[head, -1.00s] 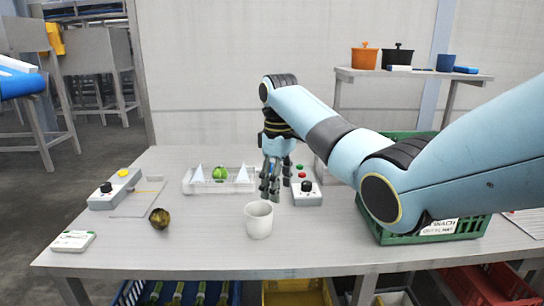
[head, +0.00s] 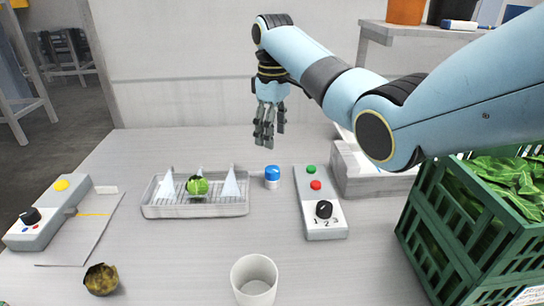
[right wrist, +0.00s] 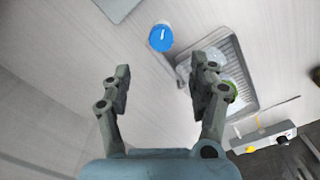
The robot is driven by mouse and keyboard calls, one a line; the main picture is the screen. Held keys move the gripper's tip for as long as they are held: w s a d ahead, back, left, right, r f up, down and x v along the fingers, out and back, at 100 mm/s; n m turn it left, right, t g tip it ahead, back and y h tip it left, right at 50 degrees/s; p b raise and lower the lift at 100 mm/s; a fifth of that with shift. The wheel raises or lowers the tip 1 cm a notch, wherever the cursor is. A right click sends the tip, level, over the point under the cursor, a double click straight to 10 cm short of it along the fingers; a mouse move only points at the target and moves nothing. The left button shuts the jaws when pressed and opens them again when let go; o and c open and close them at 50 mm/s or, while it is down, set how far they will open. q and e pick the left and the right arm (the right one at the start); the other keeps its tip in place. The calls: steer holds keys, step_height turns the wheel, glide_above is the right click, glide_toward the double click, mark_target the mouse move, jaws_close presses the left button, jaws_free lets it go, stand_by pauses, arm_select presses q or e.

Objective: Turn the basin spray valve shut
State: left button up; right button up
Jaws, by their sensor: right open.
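The valve, a small blue knob (head: 272,171) on a white base, stands on the table just right of the wire tray in the head view. In the right wrist view its round blue top (right wrist: 160,37) carries a short white mark. My right gripper (head: 266,142) hangs fingers down above the table, behind and above the knob in the picture, apart from it. In the right wrist view my right gripper (right wrist: 160,80) has its fingers wide apart with nothing between them; the knob lies beyond the fingertips. My left gripper is out of view.
The wire tray (head: 195,210) holds a green sprout and white cones. A grey control box (head: 325,228) with buttons and a dial stands right of the knob. A white cup (head: 254,279) is in front. A green crate (head: 440,235) of leaves is at right.

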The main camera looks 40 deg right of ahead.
glide_above(273, 169)
step_height(273, 169, down, 4)
steer(key=shift+s+f, duration=0.1)
steer(key=shift+s, duration=0.05)
step_height(273, 169, down, 5)
steer(key=shift+r+b, duration=0.15)
steer(key=shift+b, duration=0.15)
steer(key=shift+f, duration=0.65)
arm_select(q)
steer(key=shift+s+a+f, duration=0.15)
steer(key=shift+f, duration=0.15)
arm_select(e)
steer(key=c, duration=1.2)
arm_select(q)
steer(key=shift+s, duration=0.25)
arm_select(e)
steer(key=shift+o, duration=0.2)
